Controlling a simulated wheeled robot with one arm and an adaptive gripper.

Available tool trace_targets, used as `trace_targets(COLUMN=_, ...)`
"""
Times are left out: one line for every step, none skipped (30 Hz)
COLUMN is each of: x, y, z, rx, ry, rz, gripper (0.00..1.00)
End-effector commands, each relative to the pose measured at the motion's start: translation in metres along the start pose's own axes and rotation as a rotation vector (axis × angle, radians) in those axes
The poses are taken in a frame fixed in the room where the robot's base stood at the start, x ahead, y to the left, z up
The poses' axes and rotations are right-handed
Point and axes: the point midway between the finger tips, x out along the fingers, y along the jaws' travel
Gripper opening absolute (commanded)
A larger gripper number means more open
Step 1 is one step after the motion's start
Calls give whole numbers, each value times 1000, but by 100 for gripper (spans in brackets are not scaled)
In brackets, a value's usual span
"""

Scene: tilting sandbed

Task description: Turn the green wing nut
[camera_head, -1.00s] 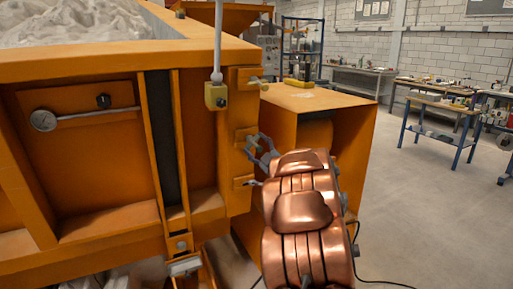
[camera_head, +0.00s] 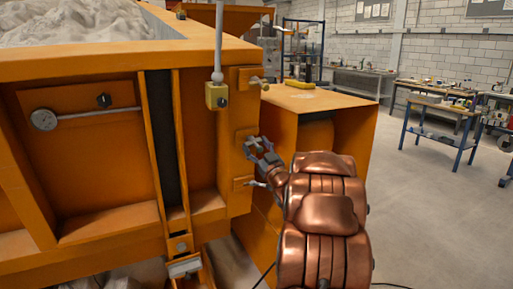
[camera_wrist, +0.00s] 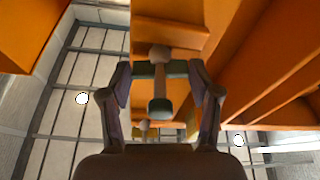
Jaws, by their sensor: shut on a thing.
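My gripper (camera_head: 260,146) is at the middle fitting on the orange corner post (camera_head: 238,160) in the head view. In the wrist view my gripper (camera_wrist: 163,70) has its two fingers closed in from both sides on a small bar-shaped piece, the wing nut (camera_wrist: 159,84).
A similar fitting (camera_head: 256,81) is above on the post, and a silver one (camera_head: 257,184) is below. A yellow-green block (camera_head: 217,96) hangs on a grey rod left of the post. An orange cabinet (camera_head: 318,102) stands to the right. Open floor lies farther right.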

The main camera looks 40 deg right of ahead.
Motion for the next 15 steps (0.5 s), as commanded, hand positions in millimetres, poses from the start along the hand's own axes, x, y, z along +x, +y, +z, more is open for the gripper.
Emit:
trace_targets(x=0, y=1, z=1, rx=4, ry=-2, rz=2, gripper=27)
trace_targets(x=0, y=1, z=1, rx=5, ry=-2, rz=3, gripper=27)
trace_targets(x=0, y=1, z=1, rx=6, ry=-3, rz=3, gripper=27)
trace_targets(x=0, y=1, z=1, rx=6, ry=-2, rz=3, gripper=27)
trace_targets(x=0, y=1, z=1, rx=6, ry=-2, rz=3, gripper=27)
trace_targets(x=0, y=1, z=1, rx=6, ry=-2, rz=3, gripper=27)
trace_targets(x=0, y=0, z=1, rx=6, ry=-3, rz=3, gripper=27)
trace_targets(x=0, y=1, z=1, rx=6, ry=-2, rz=3, gripper=27)
trace_targets(x=0, y=0, z=1, rx=6, ry=-2, rz=3, gripper=27)
trace_targets(x=0, y=1, z=1, rx=6, ry=-2, rz=3, gripper=27)
trace_targets(x=0, y=0, z=1, rx=6, ry=-2, rz=3, gripper=27)
trace_targets(x=0, y=0, z=1, rx=6, ry=-2, rz=3, gripper=27)
trace_targets(x=0, y=0, z=1, rx=6, ry=-2, rz=3, gripper=65)
trace_targets(x=0, y=0, z=1, rx=5, ry=-2, rz=2, gripper=68)
trace_targets(x=0, y=0, z=1, rx=5, ry=-2, rz=2, gripper=73)
